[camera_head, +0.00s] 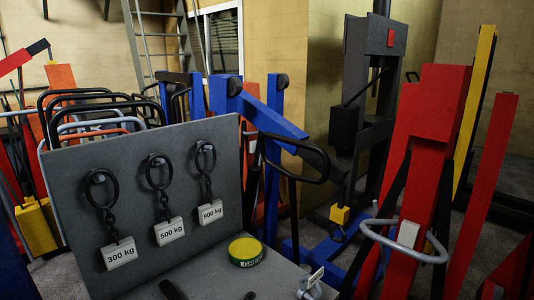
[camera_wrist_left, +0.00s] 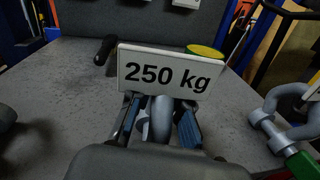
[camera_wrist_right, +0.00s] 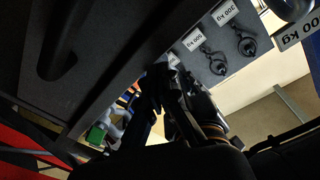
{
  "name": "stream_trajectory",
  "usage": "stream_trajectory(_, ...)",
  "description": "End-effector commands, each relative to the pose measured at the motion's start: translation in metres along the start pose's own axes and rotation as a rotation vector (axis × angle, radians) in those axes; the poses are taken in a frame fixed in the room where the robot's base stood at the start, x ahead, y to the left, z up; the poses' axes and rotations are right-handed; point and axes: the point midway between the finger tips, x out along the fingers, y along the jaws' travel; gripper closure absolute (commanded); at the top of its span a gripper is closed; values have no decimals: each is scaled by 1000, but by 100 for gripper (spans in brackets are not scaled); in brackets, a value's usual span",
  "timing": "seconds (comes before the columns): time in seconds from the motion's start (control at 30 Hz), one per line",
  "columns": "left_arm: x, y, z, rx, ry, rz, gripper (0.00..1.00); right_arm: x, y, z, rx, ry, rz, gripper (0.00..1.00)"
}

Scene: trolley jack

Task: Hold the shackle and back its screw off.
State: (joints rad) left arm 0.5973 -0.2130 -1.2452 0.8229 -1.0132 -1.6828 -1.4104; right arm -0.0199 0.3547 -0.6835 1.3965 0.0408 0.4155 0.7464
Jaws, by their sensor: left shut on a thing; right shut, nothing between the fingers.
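In the left wrist view my left gripper (camera_wrist_left: 158,125) is shut on a rounded grey metal piece (camera_wrist_left: 162,115). A white 250 kg tag (camera_wrist_left: 165,72) stands right beyond the fingers and hides the far side of this piece; I cannot tell if the two are joined. A grey shackle (camera_wrist_left: 285,112) with a green-ended screw (camera_wrist_left: 302,164) is at the right edge of that view, apart from the fingers. Its green part also shows in the right wrist view (camera_wrist_right: 97,133). My right gripper (camera_wrist_right: 160,82) is dark, shut and empty. I cannot make out either gripper in the head view.
A black handle (camera_wrist_left: 104,50) lies behind the tag. Blue and red jacks (camera_head: 425,150) stand beyond.

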Motion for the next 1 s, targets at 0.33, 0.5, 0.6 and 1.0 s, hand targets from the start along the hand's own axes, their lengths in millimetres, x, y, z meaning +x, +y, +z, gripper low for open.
stream_trajectory(0.33,0,1,-3,5,4,1,100,0,2,-5,0,2,0,100)
stream_trajectory(0.5,0,1,-3,6,3,1,100,1,2,-6,-1,4,-1,100)
stream_trajectory(0.6,0,1,-3,6,2,1,100,1,3,-7,-1,5,-1,100)
stream_trajectory(1.0,0,2,-4,7,3,2,100,1,12,-4,-3,3,0,100)
